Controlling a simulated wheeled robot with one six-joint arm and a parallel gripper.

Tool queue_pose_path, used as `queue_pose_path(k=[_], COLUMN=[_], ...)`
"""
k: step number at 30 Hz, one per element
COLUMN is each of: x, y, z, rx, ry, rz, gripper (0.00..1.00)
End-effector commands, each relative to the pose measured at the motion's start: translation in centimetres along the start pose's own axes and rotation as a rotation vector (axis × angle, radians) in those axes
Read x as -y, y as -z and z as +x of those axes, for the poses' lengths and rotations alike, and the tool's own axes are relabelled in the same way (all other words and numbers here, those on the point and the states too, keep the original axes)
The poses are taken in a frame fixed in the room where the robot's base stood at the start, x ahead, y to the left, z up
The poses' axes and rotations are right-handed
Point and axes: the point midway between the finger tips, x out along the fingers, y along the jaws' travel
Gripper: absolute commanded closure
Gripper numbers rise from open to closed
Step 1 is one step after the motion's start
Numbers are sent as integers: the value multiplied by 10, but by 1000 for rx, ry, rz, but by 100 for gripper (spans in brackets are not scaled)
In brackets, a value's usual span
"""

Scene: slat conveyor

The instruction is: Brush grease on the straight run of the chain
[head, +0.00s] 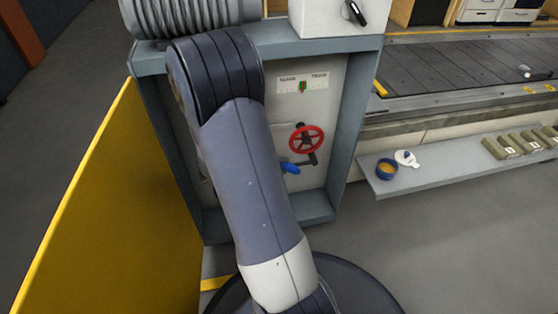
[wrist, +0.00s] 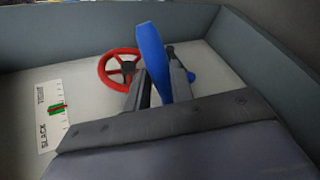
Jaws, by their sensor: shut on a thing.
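My gripper (wrist: 160,92) is shut on a blue brush handle (wrist: 152,55), which stands out between the dark fingers in the wrist view. The brush's bristles cannot be made out. In the head view my arm hides the gripper in front of the open grey cabinet (head: 354,120). A blue tub (head: 386,169) with amber contents, likely grease, sits on the shelf at the right. I cannot make out the chain in either view; my arm covers part of the cabinet.
A red handwheel (head: 306,138) with a dark crank is close to my gripper. A SLACK–TIGHT gauge (head: 302,84) is above it, pointer near the middle.

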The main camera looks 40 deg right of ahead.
Motion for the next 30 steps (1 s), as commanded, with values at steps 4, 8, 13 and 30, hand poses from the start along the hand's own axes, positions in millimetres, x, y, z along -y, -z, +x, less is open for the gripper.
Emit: queue_pose_path(k=[4, 8, 13, 30], x=[12, 18, 22, 50], y=[4, 5, 6, 17], z=[7, 10, 12, 31], rx=[-1, -1, 0, 0], ry=[0, -1, 0, 0], rz=[-3, -2, -1, -1], gripper=[100, 100, 100, 100])
